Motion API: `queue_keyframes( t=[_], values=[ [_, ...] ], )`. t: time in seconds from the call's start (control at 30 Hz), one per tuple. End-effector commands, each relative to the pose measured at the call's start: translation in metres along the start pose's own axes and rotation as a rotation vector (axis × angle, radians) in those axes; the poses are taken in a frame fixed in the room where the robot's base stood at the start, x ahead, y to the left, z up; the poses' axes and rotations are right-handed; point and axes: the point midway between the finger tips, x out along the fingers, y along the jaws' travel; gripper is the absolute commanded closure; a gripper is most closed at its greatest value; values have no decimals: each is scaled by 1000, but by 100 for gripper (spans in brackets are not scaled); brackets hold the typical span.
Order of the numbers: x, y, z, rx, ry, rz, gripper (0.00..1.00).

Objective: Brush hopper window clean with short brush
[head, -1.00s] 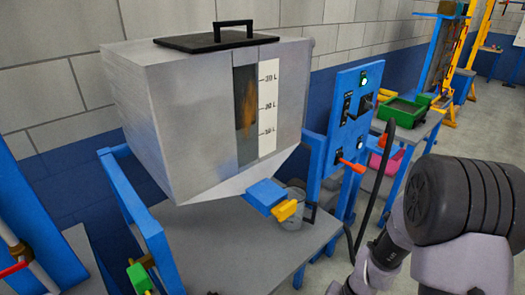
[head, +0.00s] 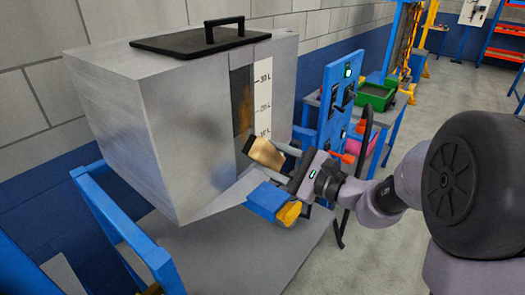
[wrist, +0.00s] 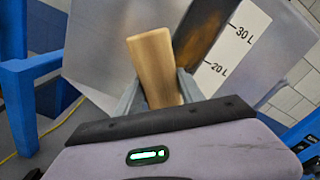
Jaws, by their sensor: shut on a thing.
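The hopper (head: 130,110) is a grey metal box with a tall, narrow window (head: 240,80) in its front. A brown-orange smear (head: 244,108) shows on the window, and the dark, stained window (wrist: 200,35) is also in the wrist view. My gripper (head: 272,160) is shut on the short brush (head: 266,153), whose light wooden body (wrist: 153,65) stands up between the fingers in the wrist view. The brush is in front of the lower window and overlaps its bottom end in the head view. I cannot tell whether it touches. The bristles are not clearly visible.
A white litre scale (head: 262,95) runs beside the window. A blue block with a yellow handle (head: 288,213) sits at the hopper outlet, just below my gripper. A blue control panel (head: 340,100) stands to the right. A blue frame (head: 120,225) is at the left.

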Motion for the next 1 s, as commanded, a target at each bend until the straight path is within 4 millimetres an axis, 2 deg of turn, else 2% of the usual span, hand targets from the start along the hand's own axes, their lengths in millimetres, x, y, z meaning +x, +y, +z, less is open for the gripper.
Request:
queue_keyframes(
  t=[0.13, 0.5, 1.0],
  values=[
    [8, -7, 4, 2, -2, -16, 87],
    [54, -7, 4, 0, -1, -13, 87],
    [59, -6, 2, 0, 0, -13, 87]
  ],
)
